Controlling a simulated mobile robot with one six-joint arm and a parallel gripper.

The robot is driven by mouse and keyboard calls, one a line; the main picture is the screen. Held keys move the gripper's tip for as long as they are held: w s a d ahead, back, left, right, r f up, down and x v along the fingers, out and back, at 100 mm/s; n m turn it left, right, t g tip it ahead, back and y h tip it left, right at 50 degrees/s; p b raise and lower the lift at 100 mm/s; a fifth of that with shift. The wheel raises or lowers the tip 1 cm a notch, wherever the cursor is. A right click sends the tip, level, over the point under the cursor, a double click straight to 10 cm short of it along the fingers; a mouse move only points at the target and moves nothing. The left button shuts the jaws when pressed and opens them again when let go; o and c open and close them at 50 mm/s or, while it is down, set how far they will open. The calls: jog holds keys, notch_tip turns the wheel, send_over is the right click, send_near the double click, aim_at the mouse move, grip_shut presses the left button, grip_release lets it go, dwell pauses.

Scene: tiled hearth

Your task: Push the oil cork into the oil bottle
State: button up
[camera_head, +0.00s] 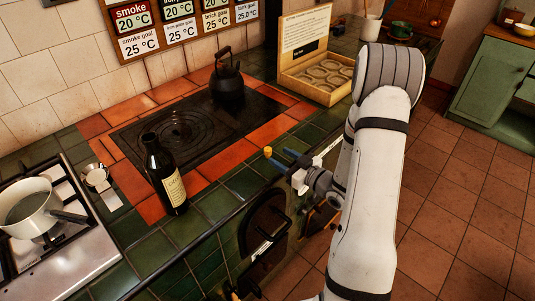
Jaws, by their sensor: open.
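The oil bottle (165,176) is dark glass with a cream label. It stands upright on the tiles at the front left of the hearth, and I see no cork in its neck. A small yellow-orange piece, which looks like the oil cork (268,152), is at the tips of my gripper (279,160). My gripper is open, with its dark blue fingers pointing left over the hearth's front edge, well to the right of the bottle. I cannot tell whether the fingers touch the cork or what it rests on.
A black kettle (227,78) stands at the back of the dark hob plate (180,128). A wooden box (310,75) with round slots is at the back right. A white saucepan (32,207) sits on the stove at left, near a small metal cup (95,175).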

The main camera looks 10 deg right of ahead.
aim_at(271, 151)
jog(key=x, duration=0.3)
jog(key=p+x, duration=0.1)
jog(key=x, duration=0.2)
jog(key=shift+w+a+f, duration=0.15)
jog(key=shift+w+f, duration=0.1)
jog(key=shift+w, duration=0.05)
grip_shut()
